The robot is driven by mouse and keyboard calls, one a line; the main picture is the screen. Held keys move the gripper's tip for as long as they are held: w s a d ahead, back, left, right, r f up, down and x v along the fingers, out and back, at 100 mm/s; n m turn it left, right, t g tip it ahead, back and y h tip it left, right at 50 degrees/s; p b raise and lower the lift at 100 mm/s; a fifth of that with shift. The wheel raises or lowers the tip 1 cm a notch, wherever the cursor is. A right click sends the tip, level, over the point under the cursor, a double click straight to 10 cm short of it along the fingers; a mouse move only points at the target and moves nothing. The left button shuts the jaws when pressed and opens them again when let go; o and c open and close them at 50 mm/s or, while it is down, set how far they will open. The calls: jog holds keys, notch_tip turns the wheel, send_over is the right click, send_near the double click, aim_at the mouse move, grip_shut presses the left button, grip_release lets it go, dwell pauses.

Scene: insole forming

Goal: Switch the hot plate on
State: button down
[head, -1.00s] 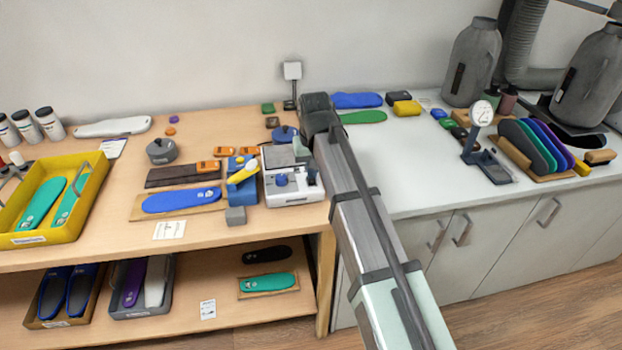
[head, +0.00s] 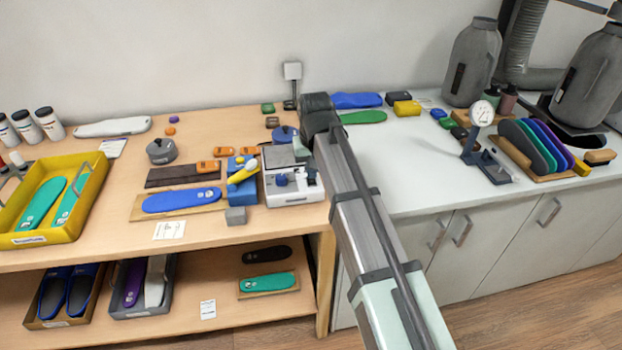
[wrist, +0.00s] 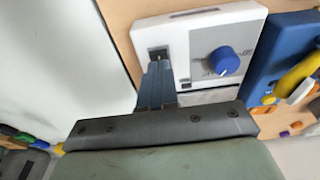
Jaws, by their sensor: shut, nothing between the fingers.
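The hot plate (head: 290,198) is a white box with a grey top and a blue knob (head: 282,180), at the right end of the wooden bench. The wrist view shows its white front (wrist: 188,28), the blue knob (wrist: 223,60) and a small dark switch slot (wrist: 158,52). My gripper (wrist: 158,70) is shut and empty, with its fingertips right at the slot, left of the knob. I cannot tell whether they touch the switch, and the fingertips partly hide it. In the head view my arm covers the area just right of the hot plate.
A blue block with a yellow tool (head: 243,175) stands close left of the hot plate. A grey cube (head: 236,215) sits in front of that block. A blue insole on a board (head: 180,200) lies further left. The white counter (head: 400,165) right of my arm has clear room.

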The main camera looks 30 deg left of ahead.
jog(key=shift+f, duration=0.85)
dwell(0.8)
jog(key=shift+r, duration=3.55)
